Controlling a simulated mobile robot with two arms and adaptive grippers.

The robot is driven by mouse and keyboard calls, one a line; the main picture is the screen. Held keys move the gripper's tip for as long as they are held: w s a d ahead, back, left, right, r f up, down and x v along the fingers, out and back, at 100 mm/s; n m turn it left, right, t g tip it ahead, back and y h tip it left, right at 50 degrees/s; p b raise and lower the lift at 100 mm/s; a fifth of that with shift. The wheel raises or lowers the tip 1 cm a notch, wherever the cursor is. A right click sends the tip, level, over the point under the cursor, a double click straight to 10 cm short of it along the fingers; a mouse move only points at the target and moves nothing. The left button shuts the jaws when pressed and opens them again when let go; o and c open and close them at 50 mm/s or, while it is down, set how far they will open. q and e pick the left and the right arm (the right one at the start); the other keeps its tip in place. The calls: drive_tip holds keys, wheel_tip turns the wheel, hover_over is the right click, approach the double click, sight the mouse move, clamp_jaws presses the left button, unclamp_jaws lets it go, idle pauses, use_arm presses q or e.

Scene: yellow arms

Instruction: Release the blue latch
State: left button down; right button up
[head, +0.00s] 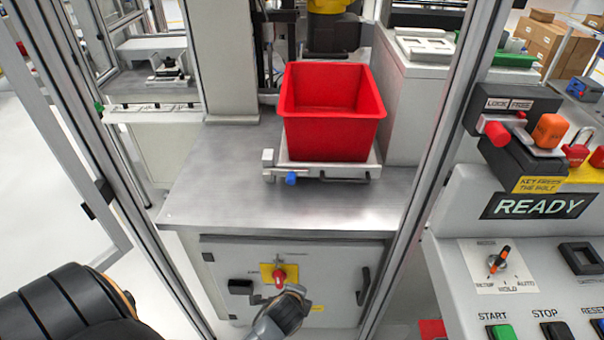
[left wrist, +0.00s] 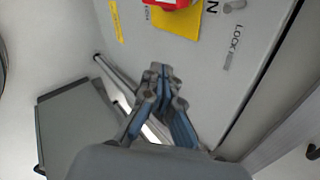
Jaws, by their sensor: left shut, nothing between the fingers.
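The blue latch (head: 291,178) is a small blue knob at the front left of the metal fixture (head: 330,170) on the steel worktop. A red bin (head: 332,115) sits on that fixture. My left gripper (head: 296,291) is low in front of the cabinet, below the worktop and well below the latch, just under a red rotary switch (head: 279,275) on a yellow plate. In the left wrist view its fingers (left wrist: 161,72) are together and empty, in front of the cabinet face. The latch is not visible there. My right gripper is not in view.
Upright metal posts (head: 407,170) frame the cell opening on both sides. The cabinet (head: 325,265) has a black handle. A control panel (head: 530,245) with buttons and a lock unit (head: 515,105) stands at right. The worktop's front (head: 270,210) is clear.

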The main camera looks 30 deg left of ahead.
use_arm(q)
drive_tip(key=w+a+r+m+t+y, duration=0.1)
drive_tip(key=w+r+m, duration=0.1)
drive_tip(key=r, duration=0.4)
drive_tip(key=w+a+r+m+t+y+p, duration=0.1)
drive_tip(key=w+a+r+m, duration=0.1)
drive_tip(key=r, duration=0.4)
drive_tip(key=w+a+r+m+y, duration=0.1)
drive_tip(key=a+r+m, duration=0.1)
drive_tip(key=r, duration=0.5)
drive_tip(key=shift+w+t+p, duration=0.4)
drive_tip(key=w+r+m, duration=0.1)
drive_tip(key=m, duration=0.1)
drive_tip(key=w+a+r+m+t+y, duration=0.1)
drive_tip(key=w+m, duration=0.1)
drive_tip(key=w+r+m, duration=0.1)
drive_tip(key=w+m, duration=0.1)
drive_tip(key=shift+a+r+m+t, duration=0.2)
drive_tip(key=shift+m+t, duration=0.1)
drive_tip(key=shift+t, duration=0.1)
drive_tip(key=shift+w+r+m+y, duration=0.2)
drive_tip(key=shift+w+m+y, duration=0.1)
drive_tip(key=shift+m, duration=0.3)
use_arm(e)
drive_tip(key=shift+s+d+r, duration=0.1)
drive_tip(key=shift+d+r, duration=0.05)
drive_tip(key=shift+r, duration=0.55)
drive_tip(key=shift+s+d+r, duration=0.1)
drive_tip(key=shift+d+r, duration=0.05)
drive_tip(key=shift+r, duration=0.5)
